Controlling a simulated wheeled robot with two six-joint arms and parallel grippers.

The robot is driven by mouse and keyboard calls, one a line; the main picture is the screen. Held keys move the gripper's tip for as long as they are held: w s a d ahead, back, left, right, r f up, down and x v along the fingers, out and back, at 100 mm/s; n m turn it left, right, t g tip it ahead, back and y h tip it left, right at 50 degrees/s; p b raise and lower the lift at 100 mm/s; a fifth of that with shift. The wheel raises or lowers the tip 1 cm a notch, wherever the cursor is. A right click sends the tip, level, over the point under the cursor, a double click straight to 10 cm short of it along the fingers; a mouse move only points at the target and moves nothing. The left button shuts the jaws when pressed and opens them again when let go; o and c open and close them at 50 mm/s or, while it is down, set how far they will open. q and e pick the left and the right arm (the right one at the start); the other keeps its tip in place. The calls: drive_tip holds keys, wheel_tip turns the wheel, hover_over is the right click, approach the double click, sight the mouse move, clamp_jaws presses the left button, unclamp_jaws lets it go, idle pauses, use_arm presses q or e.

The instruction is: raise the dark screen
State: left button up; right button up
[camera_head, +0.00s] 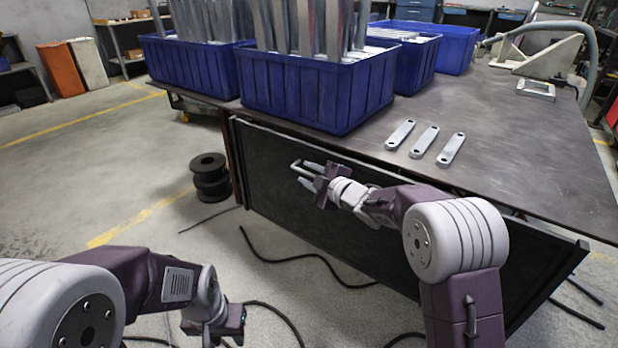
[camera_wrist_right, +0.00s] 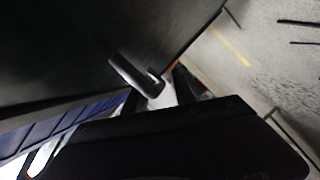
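The dark screen (camera_head: 350,226) is a black framed panel below the front edge of the table, tilted across the view. A pale bar handle (camera_head: 296,167) sits near its upper left. My right gripper (camera_head: 308,175) is at this handle, its two fingers spread, with the handle between or just beyond them. In the right wrist view, the handle (camera_wrist_right: 136,76) shows as a short grey bar close to the fingers; contact cannot be told. My left gripper (camera_head: 226,337) hangs low at the bottom left, away from the screen, its fingertips barely visible at the picture's edge.
Blue bins (camera_head: 316,92) with metal brackets stand on the table (camera_head: 500,110) above the screen. Several flat metal links (camera_head: 425,141) lie near the table's front edge. A black spool (camera_head: 210,178) and black cables (camera_head: 300,257) are on the floor.

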clamp_jaws()
idle(1.4)
